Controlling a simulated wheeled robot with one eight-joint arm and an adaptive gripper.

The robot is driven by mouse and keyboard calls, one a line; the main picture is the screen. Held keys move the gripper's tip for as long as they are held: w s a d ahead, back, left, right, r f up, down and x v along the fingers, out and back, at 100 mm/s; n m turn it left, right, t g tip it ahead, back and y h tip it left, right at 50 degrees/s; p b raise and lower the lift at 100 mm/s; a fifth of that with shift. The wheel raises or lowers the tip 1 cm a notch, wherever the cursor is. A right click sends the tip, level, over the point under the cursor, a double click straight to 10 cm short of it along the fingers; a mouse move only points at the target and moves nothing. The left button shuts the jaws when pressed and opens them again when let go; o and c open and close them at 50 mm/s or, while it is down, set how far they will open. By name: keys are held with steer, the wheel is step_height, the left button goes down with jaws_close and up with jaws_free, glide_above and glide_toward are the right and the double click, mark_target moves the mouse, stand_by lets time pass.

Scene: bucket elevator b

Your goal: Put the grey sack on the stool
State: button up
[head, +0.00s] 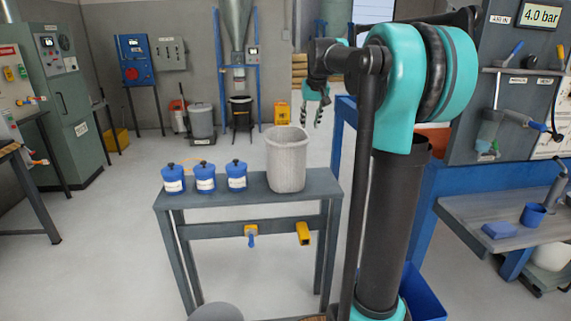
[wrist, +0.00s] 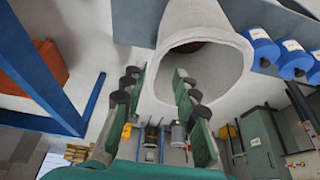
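The grey sack (head: 288,160) stands upright and open-topped on the right end of a dark grey bench. In the wrist view the sack (wrist: 205,45) is large at the top, its mouth showing a dark inside. My gripper (head: 317,118) hangs to the right of the sack and above its rim, apparently farther back. In the wrist view my gripper (wrist: 155,80) is open, with nothing between its fingers. A round grey top (head: 215,312), possibly the stool, is cut off at the bottom edge of the head view; its legs are not visible.
Several blue lidded jars (head: 205,178) stand left of the sack on the bench (head: 260,197). A blue frame (head: 343,130) rises close to my arm on the right. A blue workbench (head: 490,212) is farther right. Floor left of the bench is clear.

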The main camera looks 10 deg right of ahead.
mark_target(305, 152)
steer(key=x, duration=1.6)
steer(key=shift+f, duration=0.15)
jaws_close()
